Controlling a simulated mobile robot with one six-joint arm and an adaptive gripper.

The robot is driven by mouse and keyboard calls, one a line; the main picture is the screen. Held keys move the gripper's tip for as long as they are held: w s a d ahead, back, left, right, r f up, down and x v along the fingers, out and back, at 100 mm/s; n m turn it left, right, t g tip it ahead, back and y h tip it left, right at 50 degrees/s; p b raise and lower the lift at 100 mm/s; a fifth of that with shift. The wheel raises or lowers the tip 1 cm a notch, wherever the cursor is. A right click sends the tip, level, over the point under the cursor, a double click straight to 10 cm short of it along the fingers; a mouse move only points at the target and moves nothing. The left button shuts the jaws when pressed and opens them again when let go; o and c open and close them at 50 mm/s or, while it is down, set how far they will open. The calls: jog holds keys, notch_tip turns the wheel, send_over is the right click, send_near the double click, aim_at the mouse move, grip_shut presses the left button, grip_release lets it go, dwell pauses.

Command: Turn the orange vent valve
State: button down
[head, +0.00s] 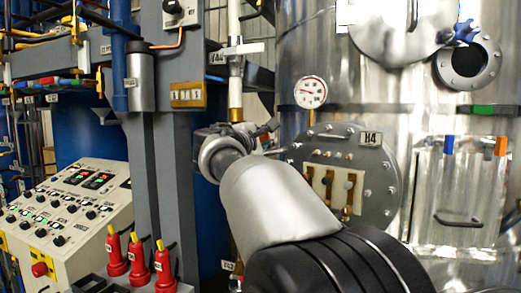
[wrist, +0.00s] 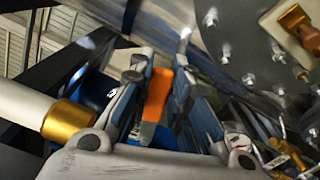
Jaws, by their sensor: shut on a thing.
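The orange vent valve handle (wrist: 155,97) shows in the wrist view as a flat orange lever between my gripper's fingers. My gripper (wrist: 160,72) is shut on the handle, with one finger on each side of it. In the head view my gripper (head: 264,130) is small and partly hidden behind my own arm, beside the white vertical pipe. The orange handle cannot be made out there.
The white pipe with a brass collar (wrist: 68,122) is close to my gripper's left in the wrist view. The round bolted flange labelled H4 (head: 376,185) is on the steel tank (head: 300,60) at right. A control panel (head: 65,215) and red fittings (head: 138,258) stand at lower left.

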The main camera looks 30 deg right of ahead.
jog(key=shift+s+d+f+m+b, duration=0.15)
jog(key=shift+f+m+b, duration=1.15)
jog(key=shift+m+b, duration=0.65)
jog(key=shift+b, duration=0.3)
jog(key=c, duration=1.5)
grip_release()
jog(key=v, duration=1.2)
